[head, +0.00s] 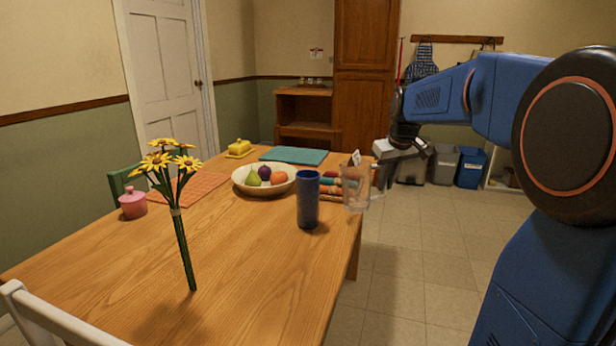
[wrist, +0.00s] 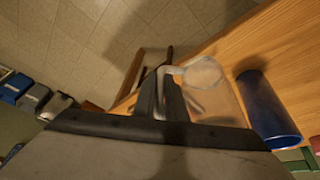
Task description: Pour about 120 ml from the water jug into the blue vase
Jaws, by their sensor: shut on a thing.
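The blue vase (head: 308,200) stands upright on the wooden table near its right edge. It also shows in the wrist view (wrist: 267,108). The clear water jug (head: 356,188) is right of the vase and apart from it in the picture, roughly upright, at the table's right edge. My gripper (head: 383,170) is at the jug's right side, shut on its handle. The water level inside is not clear. The inside of the vase is hidden.
On the table (head: 235,285) are a fruit bowl (head: 264,188), a bunch of yellow flowers (head: 180,215), a pink pot (head: 132,203), a yellow butter dish (head: 239,149), an orange mat (head: 195,186) and a teal mat (head: 294,155). Striped folded cloth (head: 332,186) lies behind the jug.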

